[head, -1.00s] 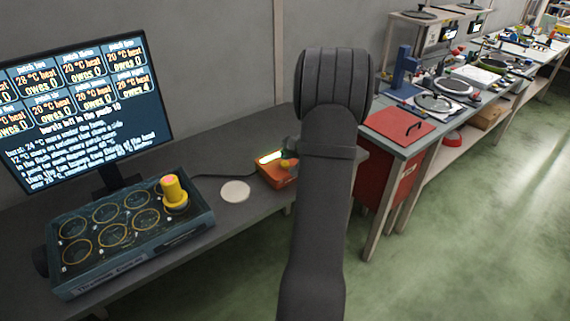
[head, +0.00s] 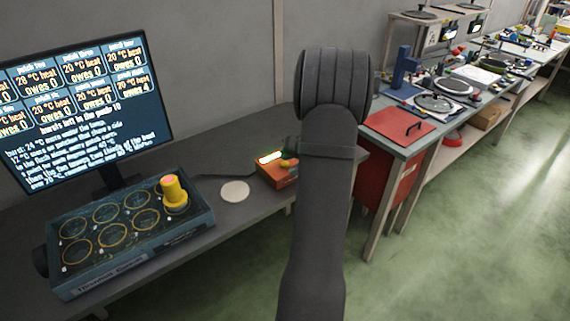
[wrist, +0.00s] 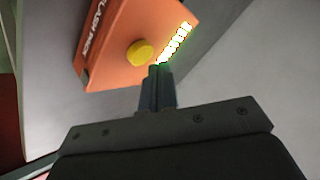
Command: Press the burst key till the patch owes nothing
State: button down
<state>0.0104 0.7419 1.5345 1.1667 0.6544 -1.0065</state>
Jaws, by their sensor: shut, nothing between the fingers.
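The orange flash pack (head: 277,169) lies on the dark bench; in the wrist view its body (wrist: 120,40) carries a round yellow key (wrist: 139,53) and a lit display (wrist: 174,44). My gripper (wrist: 158,72) is shut and empty, its tips beside the yellow key near the display's lower end. Whether they touch the pack I cannot tell. In the head view my arm hides most of the gripper. A yellow lamp head (head: 175,196) stands on the right back patch of the ringed tray (head: 130,262). The monitor (head: 80,110) shows "owes 4" at lower right, the other readable tiles 0.
A white disc (head: 235,191) lies on the bench between tray and pack. A cable runs behind it to the pack. A side bench to the right holds a red panel (head: 398,126) and several tools. Bare bench lies behind the pack.

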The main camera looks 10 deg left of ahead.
aim_at(287, 165)
jog(key=shift+f, duration=0.1)
jog(key=shift+f, duration=0.35)
jog(key=shift+f, duration=0.45)
dwell(0.8)
dwell(0.3)
jog(key=shift+r, duration=0.9)
jog(key=shift+r, duration=2.5)
jog(key=shift+r, duration=1.9)
